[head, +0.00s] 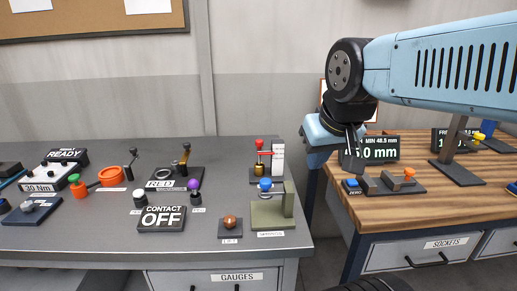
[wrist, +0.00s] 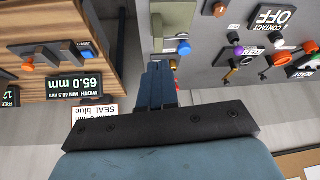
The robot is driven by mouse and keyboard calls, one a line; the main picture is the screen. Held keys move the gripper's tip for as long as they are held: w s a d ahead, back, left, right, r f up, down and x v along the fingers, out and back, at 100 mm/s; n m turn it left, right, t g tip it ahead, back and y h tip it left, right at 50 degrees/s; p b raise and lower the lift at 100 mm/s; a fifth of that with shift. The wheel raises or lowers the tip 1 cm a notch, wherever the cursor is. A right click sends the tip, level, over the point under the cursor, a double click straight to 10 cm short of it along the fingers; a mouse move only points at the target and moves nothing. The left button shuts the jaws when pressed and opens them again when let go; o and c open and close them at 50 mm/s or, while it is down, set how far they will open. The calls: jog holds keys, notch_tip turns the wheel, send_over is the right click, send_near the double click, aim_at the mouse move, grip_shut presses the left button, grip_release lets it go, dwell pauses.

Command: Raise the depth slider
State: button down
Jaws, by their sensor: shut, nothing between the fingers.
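My gripper (head: 354,150) hangs from the blue arm, above the gap between the grey bench and the wooden bench. Its dark fingers (wrist: 160,85) are together and hold nothing. No label that I can read says depth. On the grey bench's right side, a red knob (head: 259,143) on a brass stem stands beside an upright white scale (head: 278,160), which looks like a vertical slider. The gripper is right of it, apart from it.
A green stand (head: 288,199) with a blue knob (head: 265,184) is just in front of the scale. A black CONTACT OFF sign (head: 162,218) and several levers stand further left. The wooden bench has a width display (wrist: 74,87) reading 65.0 mm and a clamp-like fixture with an orange knob (head: 409,172).

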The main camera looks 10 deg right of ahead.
jog(key=c, duration=1.8)
grip_release()
jog(key=shift+o, duration=0.6)
jog(key=shift+w+r, duration=0.1)
jog(key=o, duration=0.8)
jog(key=shift+g, duration=0.7)
jog(key=w+r, duration=0.1)
jog(key=w, duration=0.2)
jog(key=w+r, duration=0.1)
jog(key=w, duration=0.1)
jog(key=w+r, duration=0.2)
jog(key=w, duration=0.1)
jog(key=shift+w+a, duration=0.25)
jog(key=shift+w, duration=0.1)
jog(key=shift+c, duration=0.2)
jog(key=shift+o, duration=0.5)
jog(key=w+r+g, duration=0.1)
jog(key=w, duration=0.8)
jog(key=shift+w+a+r+n, duration=0.25)
jog(key=shift+w+r+n, duration=0.05)
jog(key=shift+w, duration=0.1)
jog(key=g, duration=0.3)
send_over(259, 140)
notch_tip(259, 140, down, 5)
jog(key=shift+n, duration=0.4)
notch_tip(259, 140, down, 14)
jog(key=shift+s+r, duration=0.1)
jog(key=shift+r, duration=0.1)
